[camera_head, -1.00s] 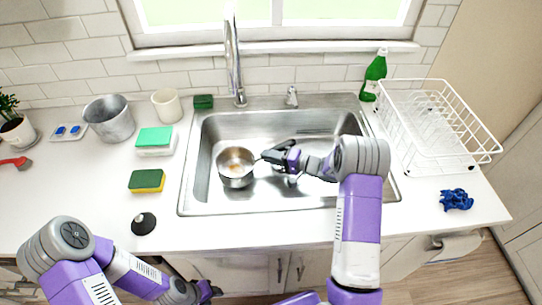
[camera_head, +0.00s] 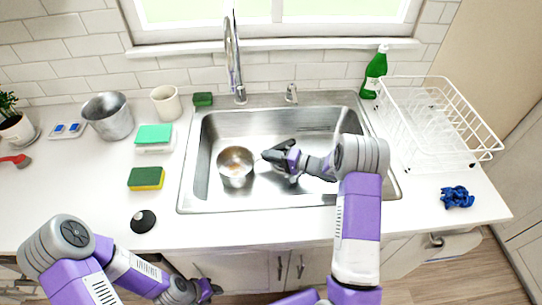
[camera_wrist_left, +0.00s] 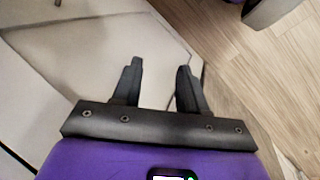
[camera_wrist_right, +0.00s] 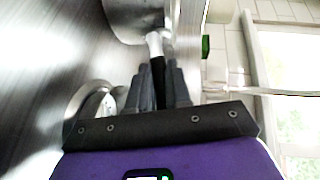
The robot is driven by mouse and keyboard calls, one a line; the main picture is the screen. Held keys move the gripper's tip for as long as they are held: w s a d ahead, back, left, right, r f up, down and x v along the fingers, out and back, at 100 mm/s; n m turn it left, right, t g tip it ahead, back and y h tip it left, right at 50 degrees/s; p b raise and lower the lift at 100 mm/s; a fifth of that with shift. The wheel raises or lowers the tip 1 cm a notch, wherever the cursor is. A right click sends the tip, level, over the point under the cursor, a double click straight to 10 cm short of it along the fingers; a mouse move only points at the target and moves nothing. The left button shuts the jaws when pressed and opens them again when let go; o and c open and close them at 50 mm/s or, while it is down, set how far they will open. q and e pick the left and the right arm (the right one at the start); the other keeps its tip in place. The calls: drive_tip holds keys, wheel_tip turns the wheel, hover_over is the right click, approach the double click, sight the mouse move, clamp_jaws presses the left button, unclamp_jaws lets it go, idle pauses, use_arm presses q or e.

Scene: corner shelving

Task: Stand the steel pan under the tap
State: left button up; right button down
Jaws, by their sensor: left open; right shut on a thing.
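The steel pan (camera_head: 236,176) is upright in the left part of the sink basin, with brownish residue inside. My right gripper (camera_head: 266,155) is shut on the pan's handle, which points right. In the right wrist view the pan (camera_wrist_right: 135,18) is at the top, its handle (camera_wrist_right: 154,44) running down between the fingers (camera_wrist_right: 160,80). The tap (camera_head: 234,62) rises behind the sink, its base at the rear rim, above and behind the pan. I cannot tell if the pan touches the basin floor. My left gripper (camera_head: 207,291) is open and empty, low before the counter; it also shows in the left wrist view (camera_wrist_left: 160,75).
The sink (camera_head: 320,122) has free room at right. A grey pot (camera_head: 108,116), a cup (camera_head: 166,104), sponges (camera_head: 146,178) and a black-knobbed object (camera_head: 143,221) stand on the left counter. A green bottle (camera_head: 374,72), dish rack (camera_head: 435,125) and blue cloth (camera_head: 457,197) are on the right.

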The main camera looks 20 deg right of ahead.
drive_tip(key=c, duration=1)
unclamp_jaws()
drive_tip(key=shift+f, duration=0.1)
drive_tip(key=shift+s+d, duration=0.1)
drive_tip(key=p+v, duration=0.1)
drive_tip(key=v, duration=0.6)
drive_tip(key=shift+d+p, duration=0.1)
drive_tip(key=shift+p, duration=0.3)
